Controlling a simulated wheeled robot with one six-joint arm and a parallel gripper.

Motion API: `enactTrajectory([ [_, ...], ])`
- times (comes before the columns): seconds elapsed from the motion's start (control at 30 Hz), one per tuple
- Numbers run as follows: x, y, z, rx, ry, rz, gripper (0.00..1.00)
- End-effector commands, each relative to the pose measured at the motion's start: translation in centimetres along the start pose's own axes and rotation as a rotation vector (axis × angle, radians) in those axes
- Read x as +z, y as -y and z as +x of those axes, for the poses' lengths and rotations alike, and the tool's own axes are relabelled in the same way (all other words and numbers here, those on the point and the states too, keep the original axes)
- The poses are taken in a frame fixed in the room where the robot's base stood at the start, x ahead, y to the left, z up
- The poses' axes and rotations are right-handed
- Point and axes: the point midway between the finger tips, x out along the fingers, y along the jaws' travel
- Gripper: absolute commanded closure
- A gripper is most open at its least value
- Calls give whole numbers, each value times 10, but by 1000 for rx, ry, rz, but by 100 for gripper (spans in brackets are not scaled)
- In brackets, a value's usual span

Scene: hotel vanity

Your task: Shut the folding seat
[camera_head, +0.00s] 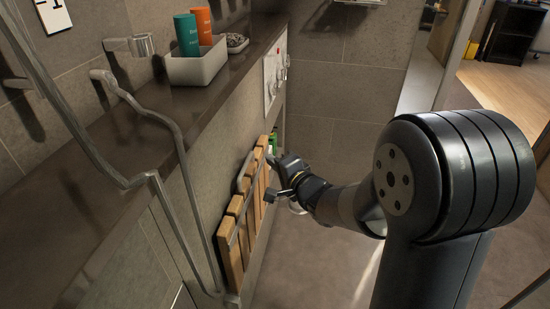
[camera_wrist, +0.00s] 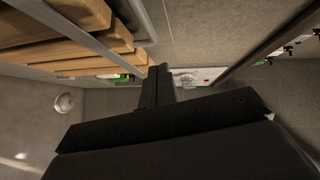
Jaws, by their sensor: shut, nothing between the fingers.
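The folding seat (camera_head: 235,233) has light wooden slats on a grey metal frame. In the head view it is folded up nearly flat along the tiled wall below the ledge. My gripper (camera_head: 274,162) is at the far upper end of the seat, close to its slats, with shut fingers. In the wrist view the slats (camera_wrist: 60,25) run across the upper left, and my gripper (camera_wrist: 158,70) points past them beside the metal frame. Whether the fingertips touch the seat cannot be told.
A dark ledge (camera_head: 140,135) runs above the seat and carries a white tray (camera_head: 196,65) with a green and an orange bottle. A bent metal grab rail (camera_head: 170,121) is at the left. A white wall panel (camera_head: 275,73) is beyond. The floor right of the seat is clear.

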Motion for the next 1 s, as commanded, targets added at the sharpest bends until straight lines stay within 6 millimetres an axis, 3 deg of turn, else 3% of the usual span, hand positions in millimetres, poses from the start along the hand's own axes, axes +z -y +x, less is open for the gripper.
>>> enactTrajectory([
  [0.5, -3, 0, -85, 2, -6, 2, 100],
  [0.7, -2, -2, -96, 2, -4, 2, 100],
  [1.0, -2, -3, -96, 2, -4, 2, 100],
])
